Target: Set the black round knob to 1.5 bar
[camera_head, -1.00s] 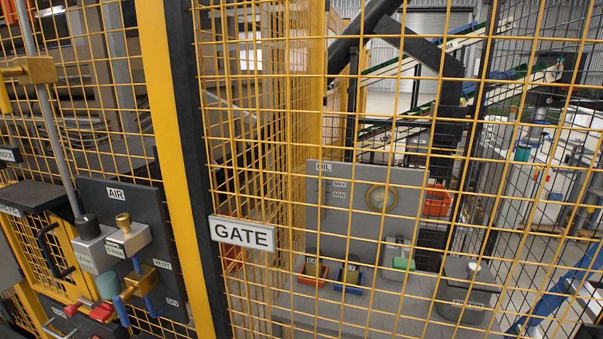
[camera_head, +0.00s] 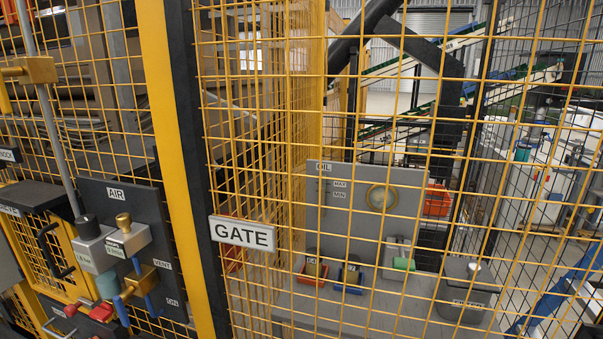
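The black round knob (camera_head: 87,222) sits on top of a light grey regulator block (camera_head: 94,250) at the lower left, on the dark AIR panel (camera_head: 117,193). The small marking on the block is too small to read surely, so the set pressure cannot be told. Right beside it, a brass knob (camera_head: 123,221) tops a second grey block (camera_head: 128,240). Below are a brass valve (camera_head: 140,280) with blue handles and a teal bowl (camera_head: 107,286). Neither of my grippers shows in the view.
A yellow mesh fence with a yellow post (camera_head: 176,150) and a GATE sign (camera_head: 242,233) stands right of the panel. Behind the mesh is a grey bench with an OIL board (camera_head: 350,215), a red tray (camera_head: 312,275) and a grey bin (camera_head: 465,293).

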